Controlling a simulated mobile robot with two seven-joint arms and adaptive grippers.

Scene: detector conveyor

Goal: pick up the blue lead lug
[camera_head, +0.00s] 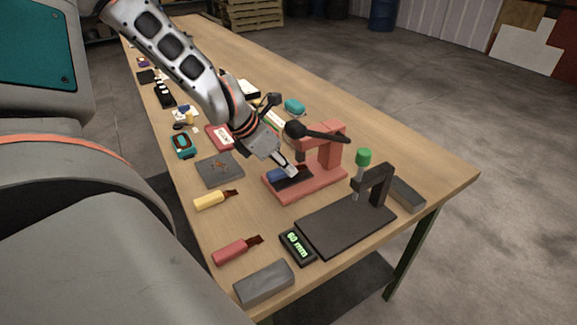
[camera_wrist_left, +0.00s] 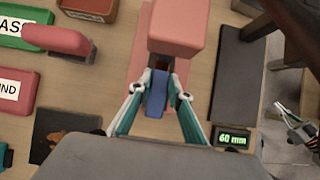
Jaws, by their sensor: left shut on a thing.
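The blue lead lug (camera_head: 275,176) lies over the base of the red press (camera_head: 327,183), on the side facing my body. In the left wrist view the blue lug (camera_wrist_left: 156,94) is between my fingers, and its far end runs under the press head (camera_wrist_left: 177,28). My left gripper (camera_head: 292,172) is shut on the lug, one finger on each side in the wrist view (camera_wrist_left: 157,92). I cannot tell whether the lug touches the base. What seems to be my right gripper (camera_wrist_left: 298,130) shows at the wrist view's right edge, too small to read its jaws.
A yellow lug (camera_head: 209,200) and a red lug (camera_head: 231,251) lie near the table's edge. A black stand (camera_head: 345,226), a 60 mm display (camera_head: 297,246) and a grey block (camera_head: 264,283) are at the near end. The red press arm (camera_head: 333,141) stands close beside my left gripper.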

